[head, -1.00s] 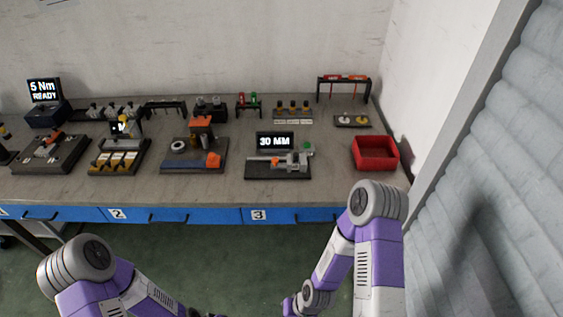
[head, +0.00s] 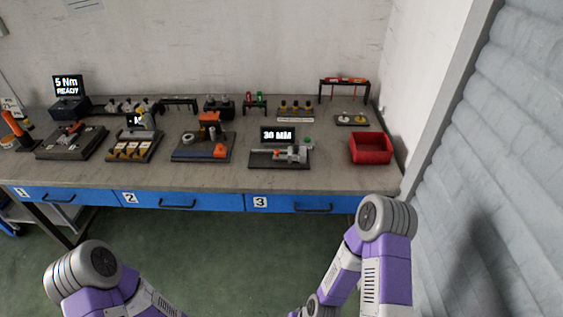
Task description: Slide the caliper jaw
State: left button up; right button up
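The caliper station (head: 280,154) stands on the workbench right of centre, above the drawer marked 3. It has a dark base, a grey caliper body (head: 297,152) with an orange part at its left, and a green button (head: 307,140). Its display (head: 278,135) behind reads 30 MM. My two arms show only as purple and grey links at the bottom of the head view. Both grippers are out of the picture, well below and in front of the bench.
A red bin (head: 370,148) stands right of the caliper station. A fixture with a white ring and orange parts (head: 203,145) is to its left. The blue drawers (head: 270,203) line the bench front. Green floor lies open before the bench. A ribbed grey wall (head: 500,170) closes the right side.

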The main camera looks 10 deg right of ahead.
aim_at(276, 157)
jog(key=u, duration=0.8)
jog(key=i, duration=0.8)
jog(key=z, duration=0.55)
